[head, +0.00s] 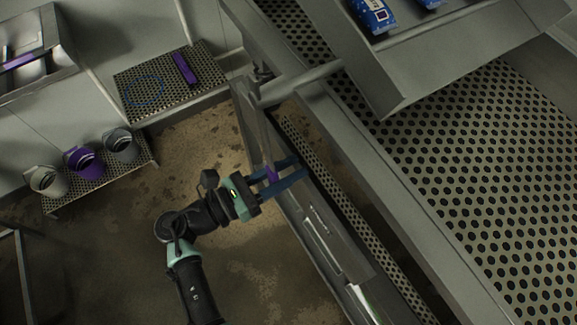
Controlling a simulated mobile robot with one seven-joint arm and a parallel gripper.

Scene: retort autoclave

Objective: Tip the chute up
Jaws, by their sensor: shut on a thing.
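My gripper (286,179), with blue fingers, reaches in from the lower left to a long, narrow grey metal piece (335,240) that runs down along the near side of the perforated deck. This piece looks like the chute, but I cannot tell for certain. A small purple grip (271,173) shows at its edge, between the fingers. My gripper is shut on this purple grip. The fingers and the gripper body hide part of it.
A grey tray (400,95) with blue packs (374,15) overhangs the perforated deck (490,180) at upper right. Several buckets (83,161) stand on a perforated step at left. A purple bar (185,69) lies on another perforated shelf. Wet floor (130,270) is open at lower left.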

